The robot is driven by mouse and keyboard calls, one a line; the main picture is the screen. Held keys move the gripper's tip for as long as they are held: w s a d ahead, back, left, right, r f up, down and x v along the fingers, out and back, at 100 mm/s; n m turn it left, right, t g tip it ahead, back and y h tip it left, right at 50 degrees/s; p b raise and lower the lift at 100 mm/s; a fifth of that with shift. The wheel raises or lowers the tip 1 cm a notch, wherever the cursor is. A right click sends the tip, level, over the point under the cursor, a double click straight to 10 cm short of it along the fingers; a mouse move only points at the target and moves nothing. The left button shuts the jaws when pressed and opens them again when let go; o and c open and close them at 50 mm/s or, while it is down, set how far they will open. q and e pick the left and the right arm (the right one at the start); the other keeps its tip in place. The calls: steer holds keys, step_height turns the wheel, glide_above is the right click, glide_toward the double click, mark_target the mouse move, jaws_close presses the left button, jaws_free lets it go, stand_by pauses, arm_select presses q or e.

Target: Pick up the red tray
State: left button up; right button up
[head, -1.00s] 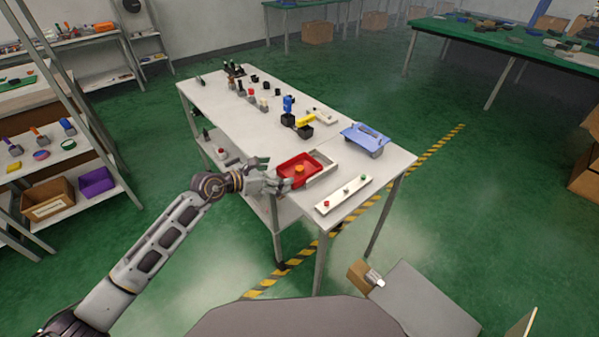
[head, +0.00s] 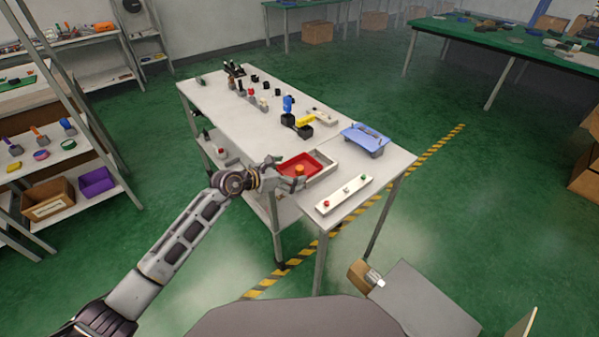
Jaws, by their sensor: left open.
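The red tray (head: 316,161) sits near the left edge of the white worktable, beside or partly inside a pale open box (head: 325,176); I cannot tell how deep it sits. A small orange round piece (head: 299,169) shows at the tray's near side, close to my fingers. My left gripper (head: 285,173) is open at the tray's near left side, one finger toward the far side and one toward the near side. Whether the fingers touch the tray is too small to tell.
A white button strip (head: 344,196) lies at the table's near end. A blue fixture (head: 366,138) stands to the right. Blue and yellow levers (head: 305,120) and several small fixtures stand farther back. Shelves (head: 60,155) are at left.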

stand_by(0.3)
arm_select(q)
steer(key=c, duration=0.8)
arm_select(e)
steer(key=shift+s+f, duration=0.1)
steer(key=shift+s, duration=0.15)
arm_select(q)
steer(key=shift+r, duration=0.15)
steer(key=shift+r, duration=0.5)
steer(key=shift+r+p, duration=0.4)
steer(key=shift+r, duration=4)
arm_select(e)
steer(key=shift+s+d, duration=0.4)
steer(key=shift+s, duration=0.2)
